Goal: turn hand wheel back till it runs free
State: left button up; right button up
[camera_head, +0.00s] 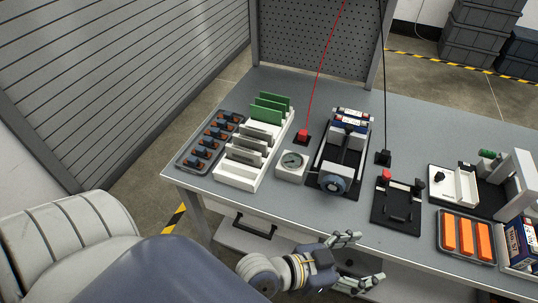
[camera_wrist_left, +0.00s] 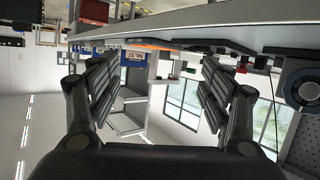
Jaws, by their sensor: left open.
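The hand wheel (camera_head: 333,185) is a dark ring with a blue-grey hub, on the front end of a black screw fixture (camera_head: 344,150) on the bench. A blue-and-white boxed part (camera_head: 352,122) sits at the fixture's far end. My left gripper (camera_head: 368,258) is open and empty in front of the bench's front edge, below and right of the wheel, apart from it. In the left wrist view both fingers (camera_wrist_left: 160,75) are spread with nothing between them. A round dark wheel-like part (camera_wrist_left: 303,86) shows at that view's right edge. My right gripper is not in view.
Left of the fixture stand a dial gauge box (camera_head: 292,166), a white rack of boards (camera_head: 254,145) and a tray of small parts (camera_head: 211,139). Right of it are a black plate fixture (camera_head: 398,205) and an orange-part tray (camera_head: 466,237).

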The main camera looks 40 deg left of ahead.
pick_arm(q)
jog(key=s+a+f+n+g+y, duration=0.2)
jog(key=s+a+f+g+y, duration=0.1)
jog(key=a+f, duration=0.5)
jog(key=s+a+f+n+g+y+p, duration=0.1)
jog(key=s+a+f+g+y, duration=0.3)
jog(key=a+f, duration=0.5)
notch_tip(320, 180, down, 5)
jog(key=shift+s+a+r+n+g+y, duration=0.25)
jog(key=shift+s+n+y, duration=0.45)
jog(key=shift+s, duration=0.45)
jog(key=shift+d, duration=0.15)
